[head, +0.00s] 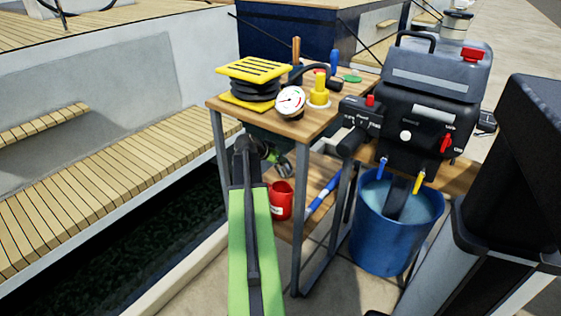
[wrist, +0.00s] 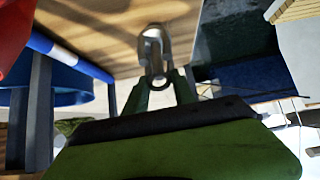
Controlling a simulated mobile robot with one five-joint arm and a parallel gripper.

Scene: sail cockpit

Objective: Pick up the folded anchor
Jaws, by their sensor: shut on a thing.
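The folded anchor (wrist: 154,45) is a small grey metal piece with a ring at its near end. In the wrist view it lies between the green fingertips of my gripper (wrist: 158,82), which is shut on it. In the head view the anchor (head: 284,168) shows small at the tip of my gripper (head: 271,156), beside the table's lower shelf. My own arm hides part of this area. I cannot tell whether the anchor touches the shelf.
A red mug (head: 281,201) and a blue-and-white tube (head: 322,196) are on the lower shelf. The tabletop (head: 308,126) above holds a yellow-and-black pump (head: 254,82) and a gauge (head: 290,101). A blue bucket (head: 383,240) and outboard motor (head: 430,90) stand right.

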